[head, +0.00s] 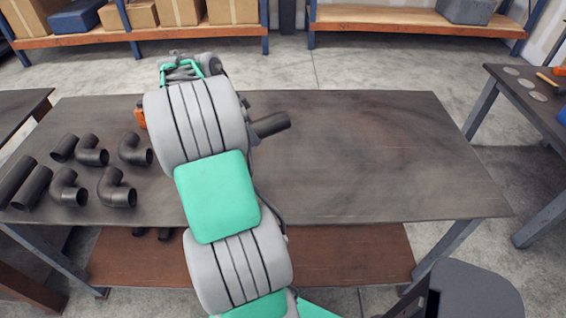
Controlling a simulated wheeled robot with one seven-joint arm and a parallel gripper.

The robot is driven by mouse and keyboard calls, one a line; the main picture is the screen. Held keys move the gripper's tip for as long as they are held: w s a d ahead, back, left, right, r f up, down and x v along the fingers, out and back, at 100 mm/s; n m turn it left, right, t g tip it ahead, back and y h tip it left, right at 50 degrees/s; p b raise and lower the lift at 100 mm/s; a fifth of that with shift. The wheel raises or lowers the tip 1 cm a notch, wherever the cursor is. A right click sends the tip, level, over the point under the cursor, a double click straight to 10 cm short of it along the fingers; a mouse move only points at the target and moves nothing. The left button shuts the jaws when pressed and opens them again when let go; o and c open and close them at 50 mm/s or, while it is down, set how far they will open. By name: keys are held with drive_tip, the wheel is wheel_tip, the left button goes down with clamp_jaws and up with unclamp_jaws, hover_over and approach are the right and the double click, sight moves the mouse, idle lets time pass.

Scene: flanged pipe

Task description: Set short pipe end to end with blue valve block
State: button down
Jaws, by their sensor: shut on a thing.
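A dark grey short pipe (271,124) shows to the right of my arm over the work table (390,150). Its right end points right and slightly up in the picture; its left end is hidden behind my arm. My gripper (250,118) is mostly hidden by my arm, with only small dark parts showing at the left of the pipe, and it is shut on the pipe. I cannot tell how high the pipe is above the table. I cannot see the blue valve block; part of the table is hidden behind my arm.
Several dark pipe elbows (117,188) and straight pipes (33,188) lie at the table's left. An orange object (140,115) shows partly beside my arm. The table's right half is clear. A side table (535,95) stands at right, and shelves (410,18) behind.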

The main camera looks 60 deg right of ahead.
drive_tip(key=s+d+f+m+g+y, duration=0.1)
drive_tip(key=s+d+m+y, duration=0.1)
drive_tip(key=s+d+m, duration=0.5)
drive_tip(key=shift+n, duration=0.6)
drive_tip(key=f, duration=0.3)
drive_tip(key=s+f+p, duration=0.1)
drive_tip(key=f, duration=0.3)
drive_tip(key=a+f, duration=0.1)
drive_tip(key=f, duration=0.2)
drive_tip(key=shift+s+f+p, duration=0.35)
drive_tip(key=c, duration=0.5)
unclamp_jaws()
drive_tip(key=shift+a, duration=0.1)
